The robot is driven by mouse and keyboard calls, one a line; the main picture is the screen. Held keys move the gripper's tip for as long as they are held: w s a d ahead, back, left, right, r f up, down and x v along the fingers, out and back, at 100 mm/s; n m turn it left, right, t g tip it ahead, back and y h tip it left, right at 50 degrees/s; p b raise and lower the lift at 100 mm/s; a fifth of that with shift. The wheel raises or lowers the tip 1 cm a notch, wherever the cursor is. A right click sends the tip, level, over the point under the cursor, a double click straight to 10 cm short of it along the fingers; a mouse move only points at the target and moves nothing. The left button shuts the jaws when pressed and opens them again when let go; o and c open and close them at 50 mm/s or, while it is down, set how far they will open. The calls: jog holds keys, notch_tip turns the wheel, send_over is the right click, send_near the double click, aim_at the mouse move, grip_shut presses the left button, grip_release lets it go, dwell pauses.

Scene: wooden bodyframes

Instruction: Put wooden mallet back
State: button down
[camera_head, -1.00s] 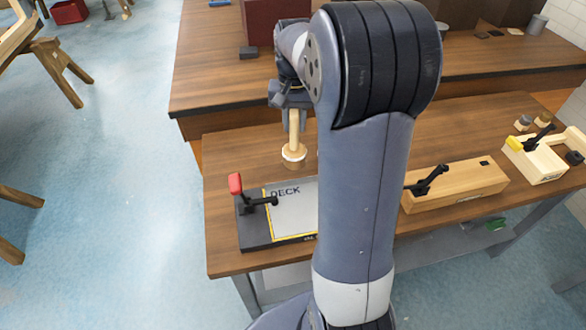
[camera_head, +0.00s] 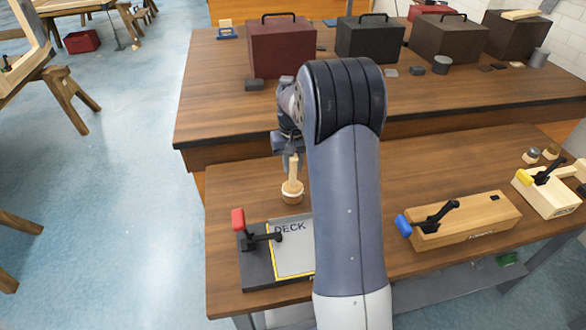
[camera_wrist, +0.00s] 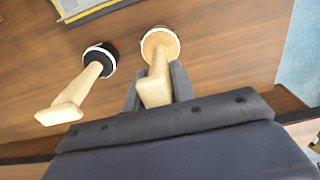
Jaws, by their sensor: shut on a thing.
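A wooden mallet (camera_head: 292,191) with a pale handle and a tan round head with a white band hangs head-down below my gripper (camera_head: 287,145). In the wrist view my gripper (camera_wrist: 158,88) is shut on the handle of this mallet (camera_wrist: 159,44). A second mallet (camera_wrist: 86,80) with a black head, a white band and a pale handle is beside it to the left, apart from it. In the head view I cannot make out this second mallet, which my arm probably hides. Whether the held head touches the table is hard to tell.
The DECK board (camera_head: 293,258) with a red-handled clamp (camera_head: 238,220) lies at the near left of the front table (camera_head: 238,188). Wooden blocks with a blue-handled clamp (camera_head: 467,219) and a yellow-handled clamp (camera_head: 545,192) stand to the right. Toolboxes (camera_head: 281,43) line the back table.

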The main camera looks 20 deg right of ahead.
jog(key=shift+f, duration=1.05)
jog(key=shift+f, duration=0.15)
jog(key=c, duration=1.2)
grip_release()
notch_tip(320, 180, up, 12)
jog(key=shift+r+b, duration=0.2)
jog(key=shift+b, duration=0.15)
jog(key=shift+f, duration=0.1)
